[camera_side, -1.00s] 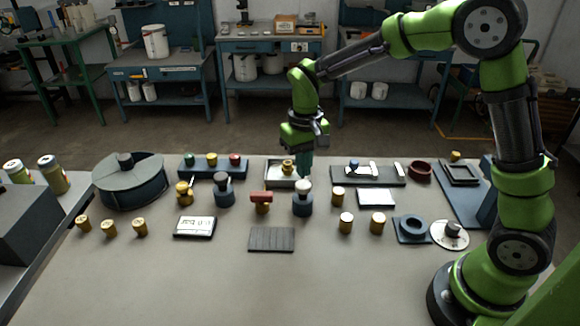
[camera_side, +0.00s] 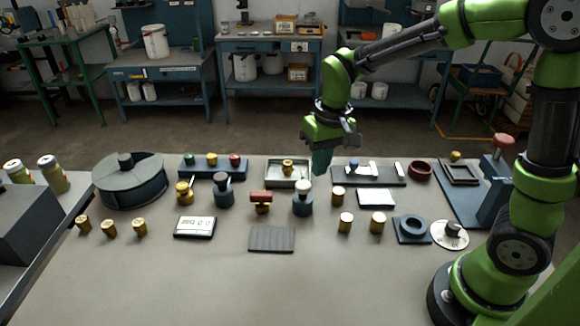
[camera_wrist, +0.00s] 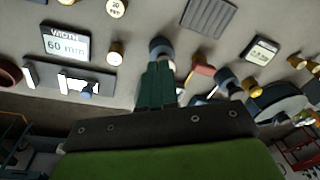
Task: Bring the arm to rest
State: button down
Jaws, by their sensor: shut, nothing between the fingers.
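My green arm reaches in from the right in the side view. My gripper (camera_side: 320,161) hangs above the back of the table (camera_side: 330,275), just right of the grey tray (camera_side: 273,181) with a brass piece in it. Its teal fingers are shut together and hold nothing. The gripper is clear of the pieces around it. In the wrist view the closed fingers (camera_wrist: 158,84) point at the table, in front of a dark blue piece with a pale top (camera_wrist: 160,48).
A dark round drum (camera_side: 130,190) stands at the left. Brass cylinders (camera_side: 346,222), a grey ribbed plate (camera_side: 271,239) and a blue ring block (camera_side: 411,229) lie around the middle and right. A red-topped post (camera_side: 502,142) stands at the right. The table's front is bare.

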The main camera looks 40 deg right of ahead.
jog(key=s+d+r+m+t+y, duration=0.1)
jog(key=s+r+t, duration=0.5)
jog(key=s+r, duration=0.3)
jog(key=s, duration=0.4)
jog(key=shift+r, duration=0.35)
jog(key=shift+s+d, duration=0.1)
dwell(0.6)
